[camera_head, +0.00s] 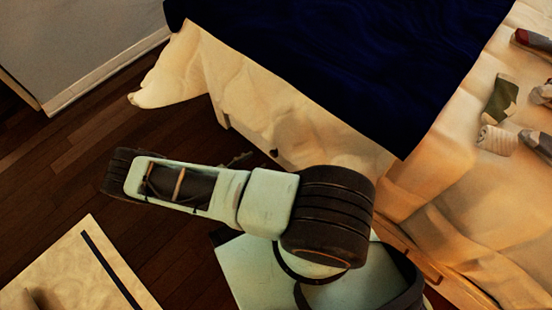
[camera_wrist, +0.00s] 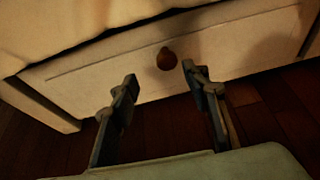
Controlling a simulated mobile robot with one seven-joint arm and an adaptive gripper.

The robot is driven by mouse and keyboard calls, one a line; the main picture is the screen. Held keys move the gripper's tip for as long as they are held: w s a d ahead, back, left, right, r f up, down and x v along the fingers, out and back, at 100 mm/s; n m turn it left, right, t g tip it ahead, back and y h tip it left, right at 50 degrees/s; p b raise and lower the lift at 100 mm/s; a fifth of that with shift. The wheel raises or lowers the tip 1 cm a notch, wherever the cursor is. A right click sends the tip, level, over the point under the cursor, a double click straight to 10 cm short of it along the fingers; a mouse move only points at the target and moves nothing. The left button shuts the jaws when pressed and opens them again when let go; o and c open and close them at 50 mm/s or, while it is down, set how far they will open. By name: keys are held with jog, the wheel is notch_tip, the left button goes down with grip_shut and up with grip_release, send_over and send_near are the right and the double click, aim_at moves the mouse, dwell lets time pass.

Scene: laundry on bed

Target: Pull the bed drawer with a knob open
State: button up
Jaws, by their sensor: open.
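The bed drawer (camera_wrist: 90,74) has a pale front panel and fills the upper part of the wrist view. It looks shut. Its round, brown knob (camera_wrist: 166,58) stands out near the middle of the panel. My gripper (camera_wrist: 159,74) is open, with one dark finger on each side below the knob. The knob lies just beyond the fingertips, between their lines and nearer the right one; nothing is held. In the head view the knob (camera_head: 274,152) is a small dark dot under the bedding, and my gripper's fingers (camera_head: 240,158) show only partly behind my arm.
Cream bedding (camera_head: 300,125) hangs over the bed's side above the drawer, and a dark blue blanket (camera_head: 340,60) lies on top. Several clothes, among them a rolled white one (camera_head: 497,140), lie at the right.

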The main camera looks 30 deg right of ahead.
aim_at(272, 155)
jog(key=b+x, duration=0.1)
jog(key=x, duration=0.2)
jog(key=b+x, duration=0.1)
jog(key=x, duration=0.3)
jog(key=s+b+x, duration=0.1)
jog(key=x, duration=0.3)
jog(key=shift+d+f, duration=0.2)
jog(key=shift+f, duration=0.2)
grip_shut()
